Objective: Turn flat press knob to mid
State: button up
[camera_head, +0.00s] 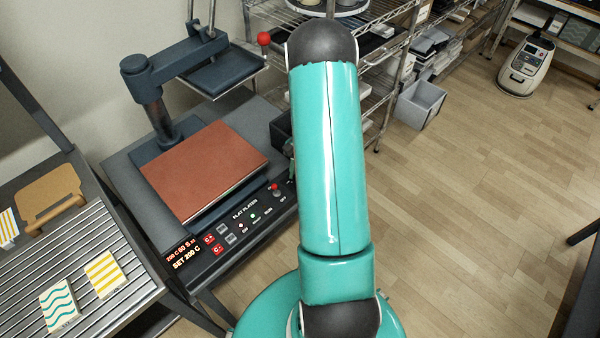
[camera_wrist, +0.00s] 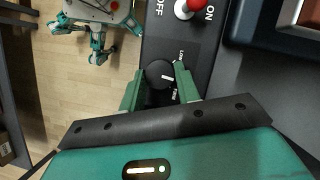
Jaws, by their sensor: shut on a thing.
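The flat press (camera_head: 205,165) stands at left centre in the head view, with a reddish-brown pad on its bed and a black control panel along its front. The dark round knob (camera_wrist: 158,75) shows in the wrist view, with a short white mark pointing to the right in the picture. A small "LOW" label is above and right of it; another label beside a finger is partly hidden. My gripper (camera_wrist: 160,87) has its two green fingers closed on either side of the knob. In the head view my teal arm hides the knob.
A red-capped ON/OFF switch (camera_wrist: 188,8) sits on the panel just beyond the knob. A slatted table (camera_head: 75,265) with printed tiles is at the left. Wire shelves (camera_head: 375,60) stand behind. The wooden floor (camera_head: 470,200) at the right is clear.

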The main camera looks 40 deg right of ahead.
jog(key=shift+n, duration=0.7)
jog(key=o, duration=1)
jog(key=shift+w+r, duration=0.1)
jog(key=shift+r, duration=0.05)
jog(key=v, duration=1.3)
jog(key=shift+w+r, duration=0.25)
jog(key=shift+w, duration=0.05)
